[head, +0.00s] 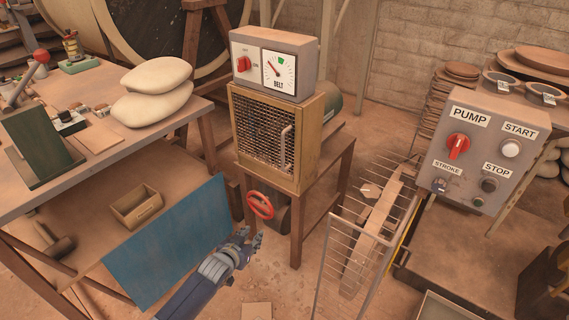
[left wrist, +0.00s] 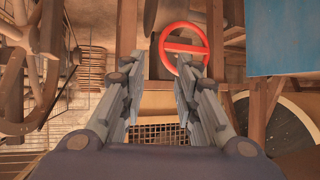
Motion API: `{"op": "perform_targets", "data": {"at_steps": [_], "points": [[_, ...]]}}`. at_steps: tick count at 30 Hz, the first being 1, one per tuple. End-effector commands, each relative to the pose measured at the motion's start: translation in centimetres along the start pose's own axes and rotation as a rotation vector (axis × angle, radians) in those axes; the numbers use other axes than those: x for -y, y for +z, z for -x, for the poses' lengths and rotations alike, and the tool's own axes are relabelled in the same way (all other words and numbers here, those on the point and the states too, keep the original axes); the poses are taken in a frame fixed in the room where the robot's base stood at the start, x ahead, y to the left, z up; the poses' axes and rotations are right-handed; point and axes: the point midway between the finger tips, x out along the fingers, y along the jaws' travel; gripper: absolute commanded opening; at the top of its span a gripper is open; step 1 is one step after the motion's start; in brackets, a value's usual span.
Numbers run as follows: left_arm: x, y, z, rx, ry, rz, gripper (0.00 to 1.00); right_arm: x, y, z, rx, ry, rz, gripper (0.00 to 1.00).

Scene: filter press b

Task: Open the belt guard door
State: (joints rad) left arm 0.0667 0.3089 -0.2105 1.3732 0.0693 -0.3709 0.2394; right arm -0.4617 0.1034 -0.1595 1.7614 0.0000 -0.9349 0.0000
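The belt guard door (head: 263,137) is a tan-framed mesh panel on the front of a box on a wooden stand. It looks shut. A pale vertical bar handle (head: 286,148) is on its right side. My left gripper (head: 250,238) is low in front of the stand, below the door and near a red handwheel (head: 260,205), apart from the handle. In the left wrist view my gripper (left wrist: 158,76) has its fingers spread with nothing between them. Dark mesh (left wrist: 160,133) shows beyond the fingers there; the handle cannot be made out. My right gripper is not in view.
A grey BELT control box (head: 275,64) sits on top of the guard. A workbench (head: 180,112) with sacks and a blue panel (head: 180,240) are at left. A wire rack (head: 365,230) and the PUMP panel (head: 476,150) are at right. The red handwheel also shows in the left wrist view (left wrist: 184,48).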

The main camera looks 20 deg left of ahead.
Motion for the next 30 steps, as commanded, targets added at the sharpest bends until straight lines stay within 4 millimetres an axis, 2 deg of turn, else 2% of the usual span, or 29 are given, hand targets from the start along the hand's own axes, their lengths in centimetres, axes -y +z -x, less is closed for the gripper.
{"op": "perform_targets", "data": {"at_steps": [1, 2, 3, 6, 9, 12, 15, 20, 25, 30], "points": [[0.1, -3.0, -0.9, -0.079, 0.006, 0.001, 0.29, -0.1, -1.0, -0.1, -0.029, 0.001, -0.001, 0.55], [0.0, -5.1, -0.9, -0.120, 0.011, 0.005, 0.29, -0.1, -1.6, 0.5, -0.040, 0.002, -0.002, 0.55], [0.0, -7.7, -0.8, -0.173, 0.018, 0.008, 0.29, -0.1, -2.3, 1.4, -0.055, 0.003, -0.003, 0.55], [-0.4, -13.7, 0.4, -0.297, 0.039, 0.013, 0.29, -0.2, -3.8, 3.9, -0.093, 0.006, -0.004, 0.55], [-1.0, -18.4, 2.2, -0.400, 0.061, 0.015, 0.29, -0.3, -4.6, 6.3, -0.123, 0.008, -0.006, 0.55], [-1.5, -21.6, 4.0, -0.475, 0.081, 0.016, 0.29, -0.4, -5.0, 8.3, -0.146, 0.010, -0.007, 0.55], [-1.9, -23.6, 5.4, -0.521, 0.095, 0.016, 0.29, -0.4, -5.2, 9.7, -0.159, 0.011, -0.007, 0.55], [-2.2, -25.0, 6.0, -0.547, 0.103, 0.017, 0.29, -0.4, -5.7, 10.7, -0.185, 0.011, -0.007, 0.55], [-2.4, -26.1, 4.4, -0.549, 0.103, 0.017, 0.29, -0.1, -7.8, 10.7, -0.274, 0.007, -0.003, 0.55], [-2.6, -27.5, 1.9, -0.548, 0.101, 0.017, 0.29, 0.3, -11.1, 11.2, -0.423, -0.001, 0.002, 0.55]]}}
